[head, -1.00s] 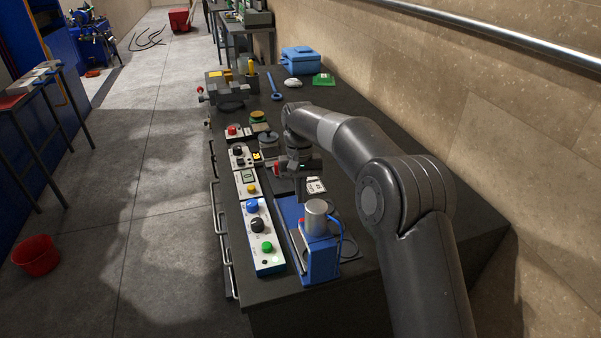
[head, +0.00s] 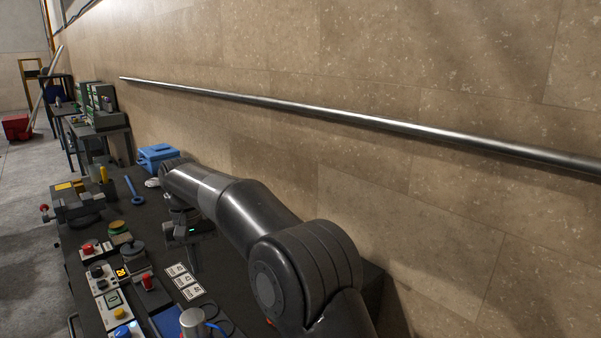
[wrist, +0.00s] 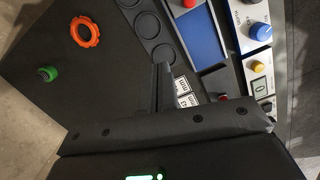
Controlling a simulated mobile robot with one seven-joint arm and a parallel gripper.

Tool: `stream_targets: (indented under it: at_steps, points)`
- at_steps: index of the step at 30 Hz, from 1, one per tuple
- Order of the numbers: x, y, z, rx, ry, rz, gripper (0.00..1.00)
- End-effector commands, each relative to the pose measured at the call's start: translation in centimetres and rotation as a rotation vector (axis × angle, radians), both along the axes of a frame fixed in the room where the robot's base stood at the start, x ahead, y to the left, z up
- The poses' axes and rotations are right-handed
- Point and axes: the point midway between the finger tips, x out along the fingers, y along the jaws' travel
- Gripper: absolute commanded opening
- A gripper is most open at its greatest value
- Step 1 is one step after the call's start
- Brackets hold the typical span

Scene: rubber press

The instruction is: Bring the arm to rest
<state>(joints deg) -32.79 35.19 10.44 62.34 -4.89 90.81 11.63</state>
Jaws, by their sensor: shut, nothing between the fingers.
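My arm reaches out over the dark workbench (head: 225,300), bent at the elbow. My gripper (head: 194,268) hangs from its end with the fingers pointing down, shut and empty, close to the white printed labels (head: 183,280). In the wrist view my gripper (wrist: 164,75) shows as two dark fingers pressed together, with the labels (wrist: 184,93) just behind them. I cannot tell how far the fingertips are above the bench.
Control boxes with knobs, including a red button (head: 147,281), line the bench's left side. A blue toolbox (head: 157,156) stands at the back. A wall rail (head: 330,112) runs right of my arm. An orange ring (wrist: 86,31) and green knob (wrist: 47,73) lie below.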

Motion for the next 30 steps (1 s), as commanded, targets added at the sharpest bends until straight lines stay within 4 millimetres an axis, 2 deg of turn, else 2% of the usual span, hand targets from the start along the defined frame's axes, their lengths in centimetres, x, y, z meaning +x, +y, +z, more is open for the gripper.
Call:
stream_targets:
  at_steps: [1,6,11,15,23,30]
  points:
    - [-0.1,-2.0,1.4,0.009,-0.023,-0.018,0.0]
    - [-1.0,-7.8,4.6,0.037,-0.092,-0.068,0.0]
    - [-2.6,-13.5,6.8,0.059,-0.156,-0.12,0.0]
    - [-4.7,-18.2,8.2,0.079,-0.215,-0.168,0.0]
    - [-9.8,-26.4,9.1,0.11,-0.323,-0.262,0.0]
    - [-15.6,-32.8,8.0,0.135,-0.424,-0.352,0.0]
